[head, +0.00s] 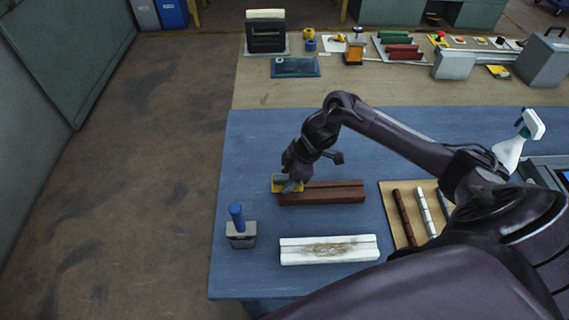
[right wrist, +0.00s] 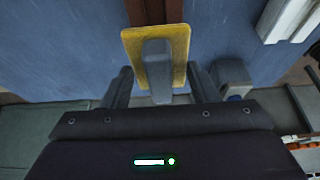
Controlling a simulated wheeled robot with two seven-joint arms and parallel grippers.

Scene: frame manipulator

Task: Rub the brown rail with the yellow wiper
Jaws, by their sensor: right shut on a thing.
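The brown rail (head: 325,193) lies on the blue table mat near the middle of the head view. In the right wrist view, part of the brown rail (right wrist: 154,11) shows at the top edge, beyond the wiper. The yellow wiper (head: 278,180) is at the left end of the rail; it also shows in the right wrist view (right wrist: 178,38) as a yellow pad with a grey handle. My right gripper (right wrist: 158,85) is shut on the wiper's grey handle. Whether the pad touches the rail is unclear. My left gripper is not in view.
A white rail (head: 330,250) with a brownish smear lies in front of the brown rail. A blue-handled grey tool (head: 239,228) stands to the left. A wooden board (head: 402,225) with rods and a spray bottle (head: 517,140) are to the right.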

